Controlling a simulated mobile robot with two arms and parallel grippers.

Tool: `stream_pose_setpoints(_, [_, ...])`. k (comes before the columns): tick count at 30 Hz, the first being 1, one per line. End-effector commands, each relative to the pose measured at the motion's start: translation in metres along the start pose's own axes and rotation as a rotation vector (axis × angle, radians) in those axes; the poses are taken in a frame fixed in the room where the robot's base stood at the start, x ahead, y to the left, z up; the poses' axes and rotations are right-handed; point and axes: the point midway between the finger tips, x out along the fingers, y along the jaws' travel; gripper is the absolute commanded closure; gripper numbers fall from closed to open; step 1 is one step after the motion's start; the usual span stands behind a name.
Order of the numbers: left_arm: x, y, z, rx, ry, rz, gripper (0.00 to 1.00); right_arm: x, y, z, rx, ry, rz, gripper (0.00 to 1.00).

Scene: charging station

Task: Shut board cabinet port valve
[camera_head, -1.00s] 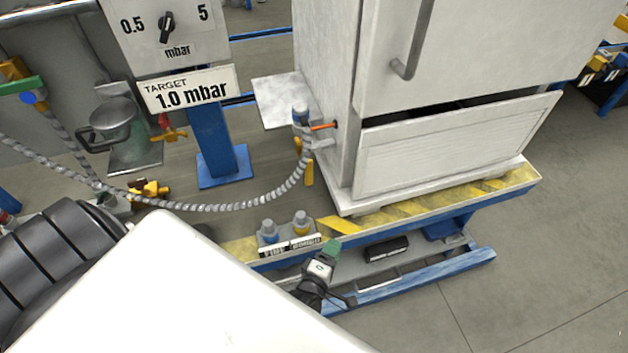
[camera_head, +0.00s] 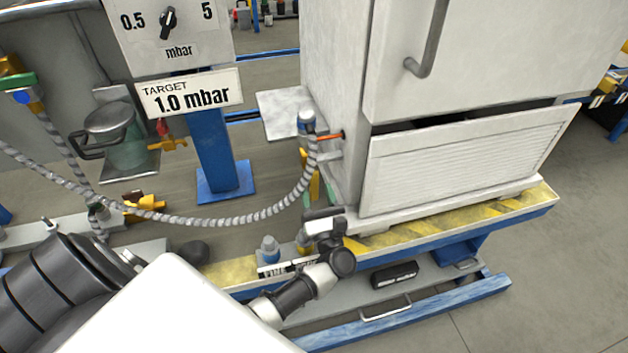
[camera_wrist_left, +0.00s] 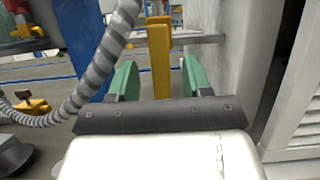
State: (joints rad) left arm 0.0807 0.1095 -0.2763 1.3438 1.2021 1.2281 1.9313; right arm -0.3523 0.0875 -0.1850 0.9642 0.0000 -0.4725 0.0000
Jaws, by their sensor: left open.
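The white board cabinet (camera_head: 335,90) stands on a yellow-striped blue platform. On its left side a port carries a grey ribbed hose (camera_head: 240,218), a blue-grey fitting and a thin orange piece (camera_head: 329,137). A yellow lever (camera_head: 313,188) hangs below the port, partly hidden by my gripper. My left gripper (camera_head: 323,213) is just in front of and below the port. In the left wrist view its green fingertips (camera_wrist_left: 157,78) are apart, with the upright yellow lever (camera_wrist_left: 160,50) showing between them, slightly beyond; I cannot tell whether they touch. My right gripper is not in view.
The cabinet wall (camera_wrist_left: 235,70) is close on the right in the wrist view; the hose (camera_wrist_left: 100,70) is close on the left. A "TARGET 1.0 mbar" sign (camera_head: 190,93) is on a blue post.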

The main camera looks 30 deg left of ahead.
Motion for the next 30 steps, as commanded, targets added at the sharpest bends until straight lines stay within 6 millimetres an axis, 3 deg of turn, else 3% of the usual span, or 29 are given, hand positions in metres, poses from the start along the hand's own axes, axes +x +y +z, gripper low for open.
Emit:
stream_pose_setpoints(6, [0.026,0.000,0.000,0.001,0.000,-0.001,0.51,0.003,0.000,0.014,-0.002,-0.007,-0.001,0.57])
stream_pose_setpoints(17, [0.031,0.000,-0.001,0.001,0.001,-0.001,0.51,0.005,0.000,0.017,-0.003,-0.009,-0.001,0.57])
stream_pose_setpoints(27, [0.031,0.000,-0.001,0.002,0.001,-0.001,1.00,0.005,0.000,0.017,-0.003,-0.009,0.000,0.57])
stream_pose_setpoints(30, [0.031,0.000,-0.001,0.002,0.001,-0.002,1.00,0.005,0.000,0.017,-0.003,-0.009,0.000,0.57])
